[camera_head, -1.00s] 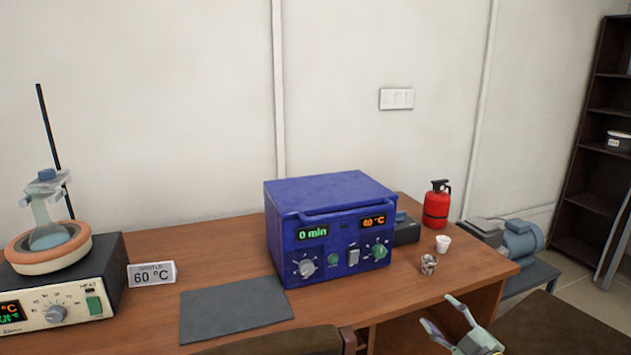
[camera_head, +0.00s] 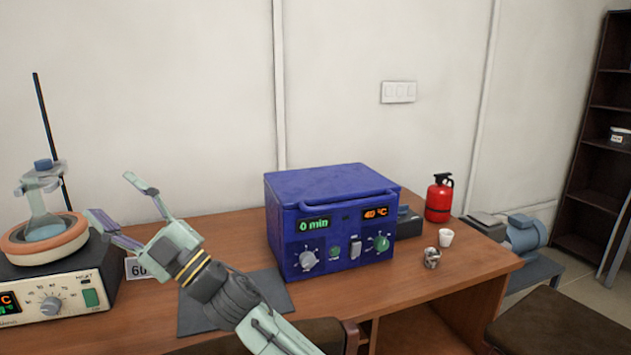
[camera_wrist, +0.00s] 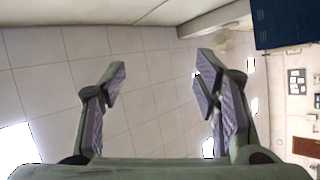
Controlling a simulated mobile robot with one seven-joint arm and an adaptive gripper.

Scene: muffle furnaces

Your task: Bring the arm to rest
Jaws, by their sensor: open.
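My gripper (camera_head: 124,212) is open and empty in the head view. It is raised above the left part of the table, in front of the wall, between the heating unit and the blue furnace. In the picture one finger overlaps the right edge of the heating unit and part of the 60 °C sign. In the wrist view my gripper (camera_wrist: 160,84) has its two fingers apart with nothing between them, and pale tiles show beyond.
The blue muffle furnace (camera_head: 330,228) reads 0 min and 40 °C. The heating unit (camera_head: 62,298) carries a flask (camera_head: 42,222) beside a thin rod. A dark mat (camera_head: 200,312), white cup (camera_head: 446,238), small metallic item (camera_head: 432,257) and red extinguisher (camera_head: 438,200) are on the wooden table (camera_head: 480,268).

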